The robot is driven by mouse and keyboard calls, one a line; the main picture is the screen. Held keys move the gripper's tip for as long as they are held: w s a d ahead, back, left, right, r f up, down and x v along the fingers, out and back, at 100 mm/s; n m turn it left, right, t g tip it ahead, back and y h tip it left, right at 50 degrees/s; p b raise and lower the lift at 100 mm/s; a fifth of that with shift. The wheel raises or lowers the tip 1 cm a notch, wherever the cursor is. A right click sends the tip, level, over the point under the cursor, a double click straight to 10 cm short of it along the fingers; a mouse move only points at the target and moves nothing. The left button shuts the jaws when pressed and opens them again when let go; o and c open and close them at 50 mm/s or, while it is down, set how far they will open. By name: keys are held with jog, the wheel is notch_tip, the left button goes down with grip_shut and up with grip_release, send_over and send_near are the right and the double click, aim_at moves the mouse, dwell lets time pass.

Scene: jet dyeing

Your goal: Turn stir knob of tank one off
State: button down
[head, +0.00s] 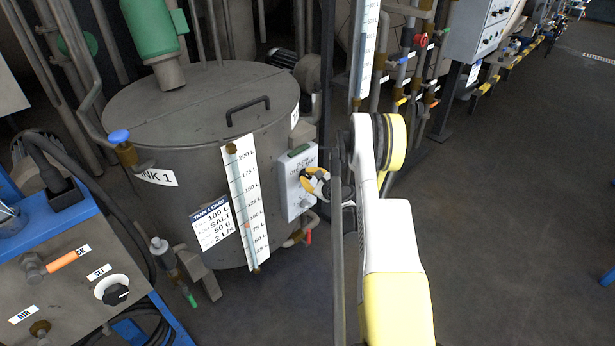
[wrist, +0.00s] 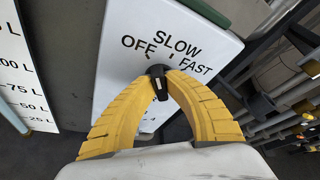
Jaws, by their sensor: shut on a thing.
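The tank marked "TANK 1" (head: 205,135) is a grey cylinder with a white control box (head: 296,190) on its right side. In the wrist view the white box face (wrist: 130,65) reads OFF, SLOW and FAST around a small black stir knob (wrist: 159,84). OFF is at the left, SLOW at the top and FAST at the right. My gripper (wrist: 162,76) is shut on the knob, its yellow ribbed fingers on either side. In the head view my gripper (head: 314,180) is at the box front. The knob's pointed setting is hard to tell, as the fingers partly cover it.
A white level scale (head: 248,205) and a tank card (head: 212,222) are on the tank front. A small valve with a red handle (head: 308,236) sits below the box. Pipes (head: 405,75) stand behind my arm. The floor at right (head: 510,220) is clear.

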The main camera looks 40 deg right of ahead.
jog(key=shift+n+h, duration=0.3)
jog(key=shift+n, duration=0.1)
dwell(0.3)
jog(key=c, duration=1.4)
grip_release()
notch_tip(320, 180, up, 10)
